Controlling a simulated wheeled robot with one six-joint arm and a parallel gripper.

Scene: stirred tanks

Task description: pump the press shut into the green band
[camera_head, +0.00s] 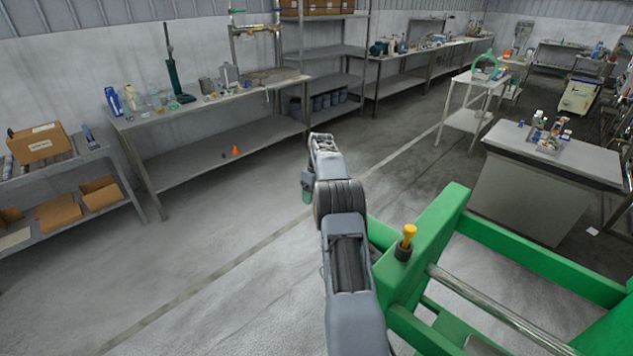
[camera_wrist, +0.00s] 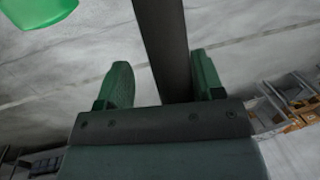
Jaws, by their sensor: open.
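The press shows in the head view as a green frame (camera_head: 437,240) at the lower right, with a bright metal rod (camera_head: 500,315) across it. A yellow knob (camera_head: 409,234) stands on a dark base on the frame's near corner. My gripper (camera_wrist: 163,80) is open in the wrist view, one green finger on each side of a dark straight bar (camera_wrist: 162,40). The bar may be the pump lever; I cannot tell whether a finger touches it. A green rounded thing (camera_wrist: 38,10) shows at the wrist view's upper left. No gauge or green band is visible.
A workbench (camera_head: 215,105) with bottles and tools stands at the back left, and a shelf (camera_head: 60,160) with cardboard boxes at the far left. A grey cabinet (camera_head: 550,165) stands behind the press. The floor (camera_head: 200,270) left of my arm is clear.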

